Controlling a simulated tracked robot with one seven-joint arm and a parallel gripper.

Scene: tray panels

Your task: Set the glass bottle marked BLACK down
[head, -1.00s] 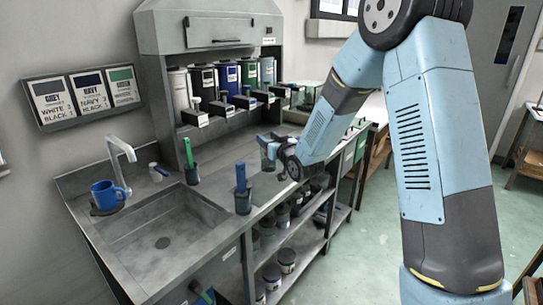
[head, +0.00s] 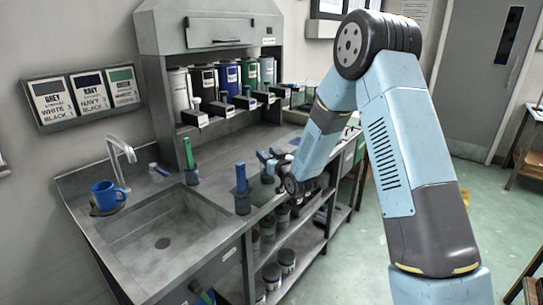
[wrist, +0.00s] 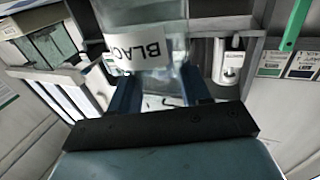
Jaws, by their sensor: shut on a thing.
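The clear glass bottle (wrist: 150,50) has a white label reading BLACK, which appears upside down in the wrist view. My gripper (wrist: 160,90) is shut on it, with one blue finger on each side. In the head view my gripper (head: 267,163) is low over the front part of the steel counter (head: 214,191), to the right of the cup with the blue-handled tool. The bottle is hard to make out there, and I cannot tell whether it touches the counter.
A cup with a blue-handled tool (head: 242,190) stands close to the left of my gripper. A green-handled tool (head: 189,155), a blue mug (head: 106,195) and the sink (head: 160,232) are further left. Several paint canisters (head: 228,78) line the back above dispensers.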

